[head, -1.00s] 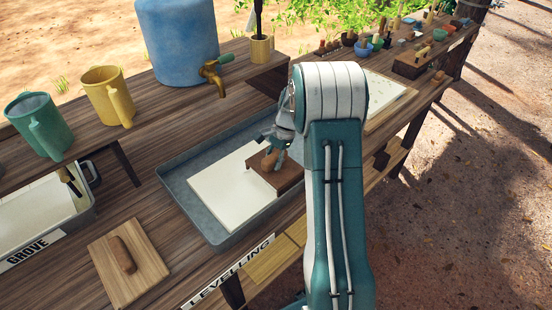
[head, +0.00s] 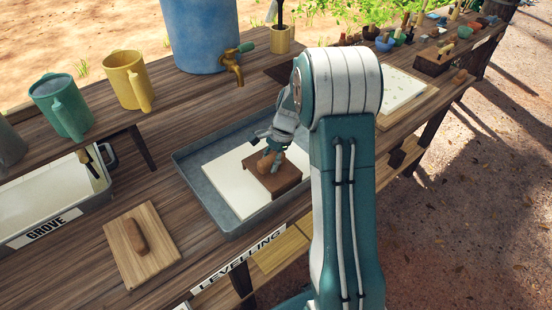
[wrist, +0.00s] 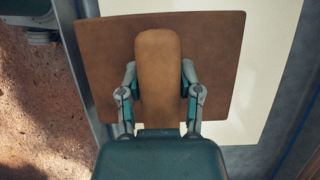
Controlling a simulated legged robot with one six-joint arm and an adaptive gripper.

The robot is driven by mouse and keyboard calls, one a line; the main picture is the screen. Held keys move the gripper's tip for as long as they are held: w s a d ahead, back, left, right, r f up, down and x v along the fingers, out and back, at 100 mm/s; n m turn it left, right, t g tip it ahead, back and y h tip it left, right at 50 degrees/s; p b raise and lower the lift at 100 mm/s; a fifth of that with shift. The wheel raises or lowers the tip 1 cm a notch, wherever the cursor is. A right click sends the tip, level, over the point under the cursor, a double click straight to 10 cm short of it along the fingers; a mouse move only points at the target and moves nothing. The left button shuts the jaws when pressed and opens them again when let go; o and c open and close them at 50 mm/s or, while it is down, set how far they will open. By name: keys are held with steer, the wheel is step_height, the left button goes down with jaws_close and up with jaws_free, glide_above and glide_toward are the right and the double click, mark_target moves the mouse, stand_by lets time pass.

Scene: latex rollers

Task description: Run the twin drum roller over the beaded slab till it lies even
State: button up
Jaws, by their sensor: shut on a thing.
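My gripper (head: 268,158) is shut on the upright tan handle (wrist: 158,75) of a brown rectangular block tool (head: 274,184). One finger sits on each side of the handle in the wrist view. The tool's broad board (wrist: 215,60) hides its underside, so I cannot see any drums. A speckled pale slab (head: 398,92) lies on a board at the right, partly behind my arm.
A wooden board with a handle (head: 141,244) lies left of the tray. A GROVE bin (head: 45,222) stands farther left. Mugs (head: 128,80) and a blue barrel with a tap (head: 205,35) stand on the raised shelf behind. Small items crowd the far right.

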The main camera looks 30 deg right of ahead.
mark_target(256, 176)
steer(key=shift+s+a+r, duration=0.1)
steer(key=shift+s+a, duration=0.05)
steer(key=shift+a, duration=0.7)
steer(key=shift+s+a+f, duration=0.1)
steer(key=shift+s+a, duration=0.1)
steer(key=shift+a, duration=0.65)
steer(key=shift+s+a+r, duration=0.1)
steer(key=shift+s+a, duration=0.05)
steer(key=shift+a, duration=0.7)
steer(key=shift+s+a+f, duration=0.1)
steer(key=shift+s+a, duration=0.1)
steer(key=shift+a, duration=0.8)
steer(key=shift+s+a+f, duration=0.1)
steer(key=shift+s+a, duration=0.15)
steer(key=shift+a, duration=0.75)
steer(key=shift+s+a, duration=0.2)
steer(key=shift+a, duration=0.8)
step_height(256, 176, up, 5)
steer(key=shift+r, duration=0.1)
steer(key=shift+w, duration=0.1)
